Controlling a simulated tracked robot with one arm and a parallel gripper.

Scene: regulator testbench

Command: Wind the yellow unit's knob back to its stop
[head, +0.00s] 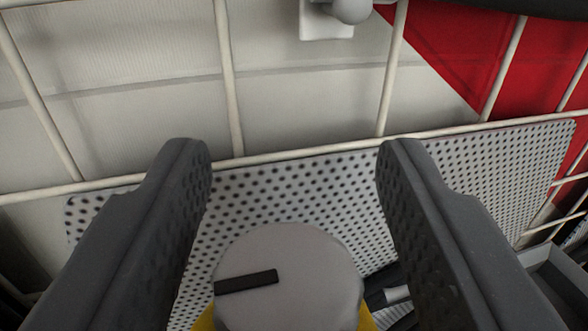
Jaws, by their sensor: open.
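The knob (310,275) is a round light-grey cap at the bottom middle of the head view. A black bar mark (246,282) runs from near its middle to its left edge, almost level. Small parts of the yellow unit (204,319) show under the knob at the bottom edge; the rest of it is hidden or out of frame. My gripper (293,150) is open and empty. Its two dark fingers stand left and right of the knob in the picture, with clear gaps on both sides.
A perforated metal plate (480,170) lies behind the knob. White wire mesh (229,80) stands behind it, before a pale wall and a red panel (455,50). A white fitting (325,22) is at the top. A dark piece with a light part (395,292) lies right of the knob.

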